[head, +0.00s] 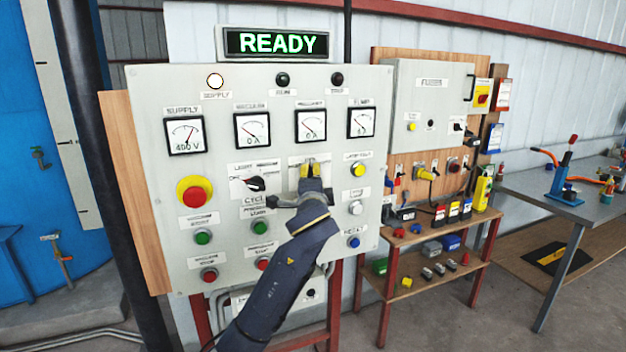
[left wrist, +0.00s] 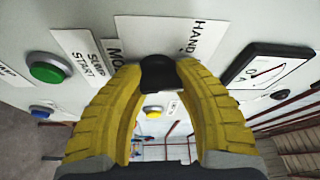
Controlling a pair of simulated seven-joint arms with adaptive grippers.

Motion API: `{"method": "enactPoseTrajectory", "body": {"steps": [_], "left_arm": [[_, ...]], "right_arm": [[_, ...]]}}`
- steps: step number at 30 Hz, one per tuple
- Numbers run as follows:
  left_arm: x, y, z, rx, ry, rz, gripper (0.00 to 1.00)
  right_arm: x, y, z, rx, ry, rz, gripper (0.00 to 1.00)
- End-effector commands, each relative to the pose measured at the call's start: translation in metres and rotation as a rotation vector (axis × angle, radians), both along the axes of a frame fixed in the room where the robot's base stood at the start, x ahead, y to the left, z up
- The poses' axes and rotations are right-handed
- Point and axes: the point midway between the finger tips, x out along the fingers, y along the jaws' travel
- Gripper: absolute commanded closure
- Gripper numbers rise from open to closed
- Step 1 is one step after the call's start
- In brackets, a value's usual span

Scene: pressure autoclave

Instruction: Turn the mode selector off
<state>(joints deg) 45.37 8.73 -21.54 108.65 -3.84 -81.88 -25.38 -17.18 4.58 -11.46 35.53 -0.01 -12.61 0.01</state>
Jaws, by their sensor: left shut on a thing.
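The mode selector is a black knob (left wrist: 158,73) on the grey control panel (head: 160,120), beside a white plate lettered HAND (left wrist: 190,38). In the left wrist view the two yellow fingers of my left gripper (head: 314,164) are closed around the knob from both sides. In the head view the gripper covers the knob, so its pointing direction cannot be read there. My right gripper is in neither view.
A second black selector (head: 256,184) sits left of my gripper. A red emergency stop (head: 194,192), green start buttons (head: 203,237) and a yellow button (head: 358,170) are around it. Meters (head: 310,124) are above. A lit READY sign (head: 277,43) tops the panel.

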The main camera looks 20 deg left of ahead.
Motion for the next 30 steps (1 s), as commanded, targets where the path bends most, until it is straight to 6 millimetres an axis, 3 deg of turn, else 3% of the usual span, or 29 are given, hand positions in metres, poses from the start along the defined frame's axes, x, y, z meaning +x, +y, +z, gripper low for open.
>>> {"method": "enactPoseTrajectory", "body": {"steps": [12, 28, 29, 30], "left_arm": [[-0.0001, 0.0002, 0.0058, 0.121, 0.085, 0.001, 0.97], [0.0000, -0.0001, 0.0067, 0.134, 0.094, -0.001, 0.97], [0.0000, -0.0001, 0.0067, 0.133, 0.094, 0.000, 0.63], [0.0000, -0.0001, 0.0068, 0.133, 0.094, 0.000, 0.58]], "right_arm": [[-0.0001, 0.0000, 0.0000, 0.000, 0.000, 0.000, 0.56], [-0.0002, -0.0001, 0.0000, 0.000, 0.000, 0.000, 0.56], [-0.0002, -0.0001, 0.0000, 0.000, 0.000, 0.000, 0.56], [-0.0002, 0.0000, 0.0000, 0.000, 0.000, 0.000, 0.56]]}}
